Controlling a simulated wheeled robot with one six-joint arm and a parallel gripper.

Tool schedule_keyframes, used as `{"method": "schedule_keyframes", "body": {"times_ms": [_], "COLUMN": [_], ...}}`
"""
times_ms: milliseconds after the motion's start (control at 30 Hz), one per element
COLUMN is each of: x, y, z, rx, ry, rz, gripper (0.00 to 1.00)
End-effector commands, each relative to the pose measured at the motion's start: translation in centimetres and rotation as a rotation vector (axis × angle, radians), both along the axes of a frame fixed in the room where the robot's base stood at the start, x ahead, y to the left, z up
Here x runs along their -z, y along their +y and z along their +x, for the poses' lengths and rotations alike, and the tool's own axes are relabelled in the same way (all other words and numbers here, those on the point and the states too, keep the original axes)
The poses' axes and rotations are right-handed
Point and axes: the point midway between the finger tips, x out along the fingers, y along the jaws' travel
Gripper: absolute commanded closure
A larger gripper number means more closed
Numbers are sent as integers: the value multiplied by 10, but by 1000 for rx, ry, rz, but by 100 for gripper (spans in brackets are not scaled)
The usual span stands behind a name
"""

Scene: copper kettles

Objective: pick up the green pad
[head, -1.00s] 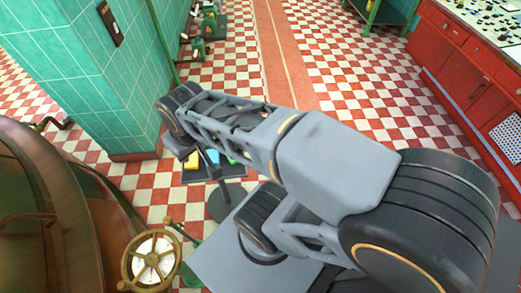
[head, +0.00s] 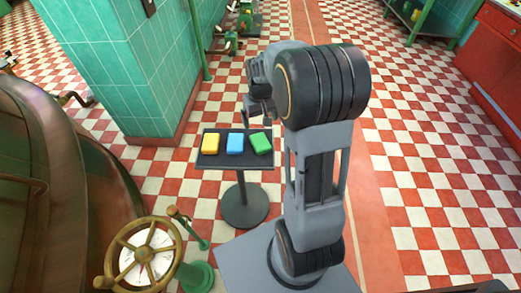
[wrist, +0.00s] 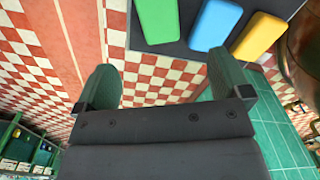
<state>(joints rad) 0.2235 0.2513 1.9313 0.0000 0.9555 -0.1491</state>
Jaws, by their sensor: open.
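The green pad (head: 260,143) lies at the right end of a small dark pedestal table (head: 222,162), slightly turned. A blue pad (head: 235,144) lies in the middle and a yellow pad (head: 211,143) at the left end. In the wrist view the green pad (wrist: 158,20) is at the top, beyond my fingers, with the blue pad (wrist: 214,24) and yellow pad (wrist: 258,38) to its right. My gripper (wrist: 165,85) is open and empty, its two fingers wide apart, touching no pad. In the head view my arm stands just right of the table, and the fingers are mostly hidden.
A brass handwheel (head: 143,255) and a large copper kettle (head: 50,190) stand at the left. A green tiled pillar (head: 115,65) rises behind the table on the left. Red cabinets (head: 495,55) are at the far right. The checkered floor right of my arm is clear.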

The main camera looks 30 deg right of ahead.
Motion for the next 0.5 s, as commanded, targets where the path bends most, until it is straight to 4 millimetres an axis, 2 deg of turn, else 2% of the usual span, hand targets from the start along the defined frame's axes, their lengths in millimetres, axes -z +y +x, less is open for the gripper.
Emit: {"method": "schedule_keyframes", "body": {"times_ms": [33, 200, 400, 500], "x": [15, 46, 72, 78], "y": [-1, -2, -1, -1], "z": [1, 1, 1, 2], "rx": [1, 0, 0, 0], "ry": [6, 7, 7, 4], "rz": [1, 2, 2, 1], "gripper": [4, 4, 4, 4]}}
